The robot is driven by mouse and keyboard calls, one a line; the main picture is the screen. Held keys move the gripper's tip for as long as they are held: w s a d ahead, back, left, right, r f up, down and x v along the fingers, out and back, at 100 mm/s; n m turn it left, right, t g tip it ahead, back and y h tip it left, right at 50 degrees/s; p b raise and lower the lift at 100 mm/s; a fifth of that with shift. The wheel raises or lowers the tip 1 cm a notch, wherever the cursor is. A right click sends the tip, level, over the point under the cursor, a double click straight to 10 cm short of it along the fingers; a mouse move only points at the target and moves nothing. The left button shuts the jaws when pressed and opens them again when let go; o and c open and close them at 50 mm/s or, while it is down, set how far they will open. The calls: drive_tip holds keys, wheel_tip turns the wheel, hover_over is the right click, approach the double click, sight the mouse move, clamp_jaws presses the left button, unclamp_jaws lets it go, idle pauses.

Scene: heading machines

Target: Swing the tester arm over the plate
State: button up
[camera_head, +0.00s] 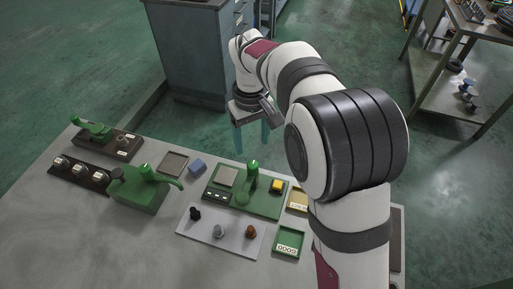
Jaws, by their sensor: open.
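A green tester base (262,208) lies near the middle of the grey table. A green upright tester arm (253,174) stands on it, beside a square grey plate (228,176) to its left. I cannot tell exactly how the arm lies relative to the plate. A yellow block (277,185) sits on the right of the base. My gripper (252,141) is open and empty, with its two teal fingers pointing down. In the picture it is above and behind the tester, apart from it.
On the table (90,245) are a larger green machine (138,190), a blue block (197,166), a white board (205,238) with three knobs, and a green GOOD tray (289,241). My arm hides the table's right side. A grey cabinet (195,60) stands behind.

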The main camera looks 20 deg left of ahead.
sight(253, 164)
wheel_tip(253, 164, down, 8)
drive_tip(key=shift+f, duration=0.25)
clamp_jaws()
idle(1.3)
